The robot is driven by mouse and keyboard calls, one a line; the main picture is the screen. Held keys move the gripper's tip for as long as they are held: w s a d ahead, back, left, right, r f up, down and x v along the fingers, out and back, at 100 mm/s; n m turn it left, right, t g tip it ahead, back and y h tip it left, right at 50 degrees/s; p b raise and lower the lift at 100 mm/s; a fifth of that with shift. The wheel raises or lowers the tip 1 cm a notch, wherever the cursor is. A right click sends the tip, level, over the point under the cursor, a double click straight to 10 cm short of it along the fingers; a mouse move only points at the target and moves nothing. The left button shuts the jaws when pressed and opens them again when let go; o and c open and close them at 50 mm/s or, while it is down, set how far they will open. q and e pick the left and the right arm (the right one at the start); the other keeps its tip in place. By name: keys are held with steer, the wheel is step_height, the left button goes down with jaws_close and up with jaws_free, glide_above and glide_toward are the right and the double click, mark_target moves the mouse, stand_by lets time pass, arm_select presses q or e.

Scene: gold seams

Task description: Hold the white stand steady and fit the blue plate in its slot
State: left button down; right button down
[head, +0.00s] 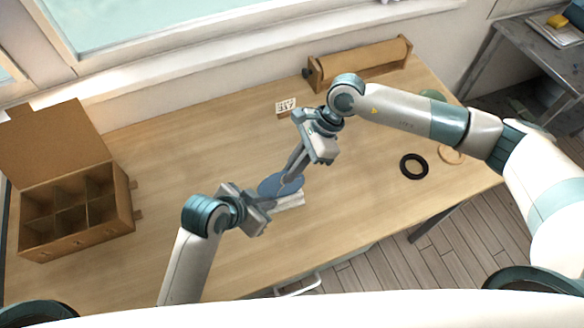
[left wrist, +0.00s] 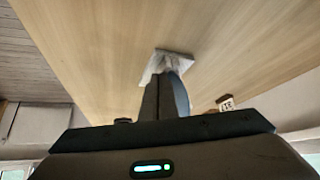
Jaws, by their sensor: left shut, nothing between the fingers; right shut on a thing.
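The white stand (head: 290,203) lies on the table near its front edge, partly hidden by the blue plate and my left gripper. It also shows in the left wrist view (left wrist: 172,58), just beyond the left fingers. The blue plate (head: 270,188) is at the stand, held by my right gripper (head: 287,184), which reaches down from above. In the left wrist view the plate (left wrist: 182,96) shows narrow beside the fingers. I cannot tell whether its edge is inside the slot. My left gripper (head: 267,203) is shut and empty, its tips close to the stand; contact is unclear.
A brown compartment box (head: 75,205) with an open lid stands at the left. A wooden holder (head: 360,62) and a small printed block (head: 286,106) are at the back. A black ring (head: 414,166) and a tan ring (head: 452,155) lie at the right. Mid-left table is clear.

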steer(key=shift+f, duration=0.2)
steer(key=c, duration=1.4)
jaws_free()
steer(key=shift+r, duration=0.1)
steer(key=shift+r, duration=3.9)
